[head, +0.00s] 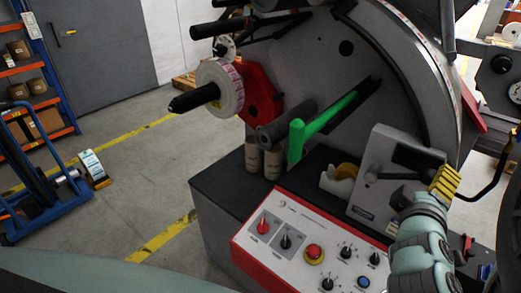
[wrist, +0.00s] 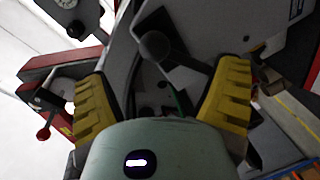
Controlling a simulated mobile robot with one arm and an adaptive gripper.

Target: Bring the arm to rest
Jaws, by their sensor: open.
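My gripper (head: 445,181) is at the right in the head view, raised beside the grey box (head: 385,195) on the rewinder's bench. Its yellow finger pads show there. In the wrist view my gripper (wrist: 162,85) has its two yellow fingers spread wide apart, with nothing held between them. A black ball knob on a lever (wrist: 155,46) shows beyond the gap between the fingers; I cannot tell how far off it is. Part of the arm hides the bench's right end in the head view.
The label rewinder (head: 300,60) fills the centre, with a label roll (head: 219,88), a green bar (head: 322,125) and a red-rimmed control panel (head: 310,245). A tape dispenser (head: 340,181) stands left of the grey box. A blue hand truck (head: 40,190) stands left; open floor lies between.

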